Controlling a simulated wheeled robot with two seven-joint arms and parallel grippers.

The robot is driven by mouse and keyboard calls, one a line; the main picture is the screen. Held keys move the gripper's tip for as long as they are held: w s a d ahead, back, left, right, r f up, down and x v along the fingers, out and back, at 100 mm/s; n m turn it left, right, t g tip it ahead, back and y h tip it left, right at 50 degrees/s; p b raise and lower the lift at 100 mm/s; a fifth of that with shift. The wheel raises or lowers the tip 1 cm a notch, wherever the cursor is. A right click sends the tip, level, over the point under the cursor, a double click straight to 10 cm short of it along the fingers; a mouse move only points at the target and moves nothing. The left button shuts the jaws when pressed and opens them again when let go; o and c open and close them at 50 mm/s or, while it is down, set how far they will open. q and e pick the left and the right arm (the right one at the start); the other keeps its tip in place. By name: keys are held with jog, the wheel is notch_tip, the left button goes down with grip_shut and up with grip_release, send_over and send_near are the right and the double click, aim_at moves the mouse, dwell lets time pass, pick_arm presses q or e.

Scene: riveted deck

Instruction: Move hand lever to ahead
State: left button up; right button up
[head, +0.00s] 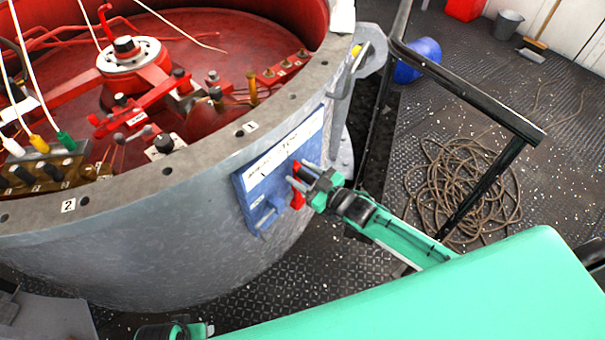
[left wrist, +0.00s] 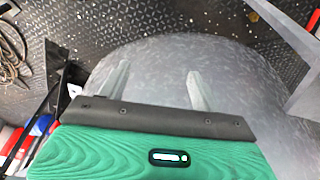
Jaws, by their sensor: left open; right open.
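A blue panel (head: 256,184) with a white label strip is fixed to the outer wall of the grey drum in the head view. A red hand lever (head: 297,200) shows at the panel's right side, above and below the fingertips of my right gripper (head: 298,178). The right gripper is open, with its fingers at the lever. I cannot tell whether they touch it, and the lever's middle is hidden. My left gripper (left wrist: 158,82) is open and empty in the left wrist view, its fingers apart in front of a grey curved surface.
The grey drum (head: 160,230) has a red interior with levers, knobs and cables. A black railing (head: 470,90) stands right of the panel. Coiled rope (head: 450,190), a blue bucket (head: 418,60) and a grey pail (head: 508,24) are on the deck beyond.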

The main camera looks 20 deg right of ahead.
grip_shut()
jog(key=shift+s+a, duration=0.2)
jog(key=shift+a, duration=0.05)
jog(key=shift+s+a+f+n+p, duration=0.1)
jog(key=shift+s+a+n+p, duration=0.3)
jog(key=shift+a+n, duration=0.15)
jog(key=shift+s+a+f+n+p, duration=0.1)
jog(key=shift+s+a+n+p, duration=0.25)
jog(key=shift+a+n+p, duration=0.15)
jog(key=s+a+n, duration=0.1)
jog(key=s+a+f+n, duration=0.1)
jog(key=a, duration=0.1)
jog(key=shift+a+f+n, duration=0.1)
jog(key=shift+n, duration=0.25)
pick_arm(q)
jog(key=f, duration=0.3)
jog(key=shift+s+f+g, duration=0.25)
jog(key=shift+f+g, duration=0.05)
jog(key=shift+f, duration=0.05)
pick_arm(e)
jog(key=shift+s+a+f, duration=0.2)
jog(key=shift+a, duration=0.05)
jog(key=shift+c, duration=0.4)
grip_release()
pick_arm(q)
jog(key=shift+s, duration=0.1)
pick_arm(e)
jog(key=shift+o, duration=0.4)
jog(key=shift+r, duration=0.1)
